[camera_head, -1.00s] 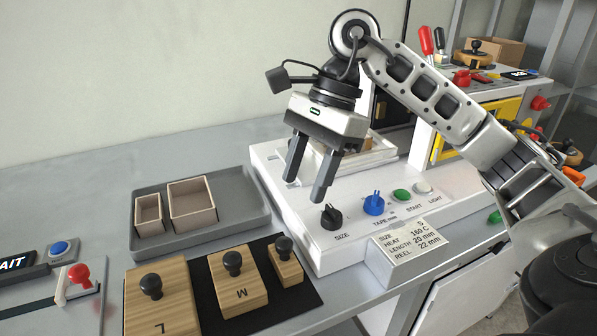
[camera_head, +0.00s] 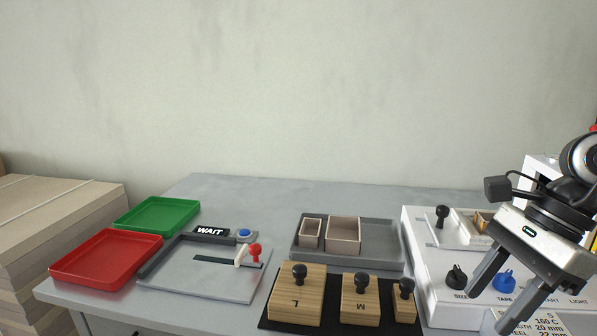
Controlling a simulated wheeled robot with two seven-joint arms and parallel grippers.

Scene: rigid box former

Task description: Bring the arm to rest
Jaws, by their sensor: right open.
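My right gripper (camera_head: 494,293) is at the right edge of the head view, with its two dark fingers apart and nothing between them. It hangs over the front of the white box-forming machine (camera_head: 418,262), by the black size knob (camera_head: 456,276) and the blue tape knob (camera_head: 503,281). It hides part of the machine's panel. The rest of my right arm is mostly cut off by the picture's edge. My left gripper does not show.
A grey tray (camera_head: 385,245) holds two open boxes. Wooden blocks (camera_head: 296,292) with black knobs stand on a dark mat. A sliding-lever station (camera_head: 215,280) shows WAIT. Red (camera_head: 105,260) and green (camera_head: 157,215) trays are empty. Stacked boards (camera_head: 50,225) stand left.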

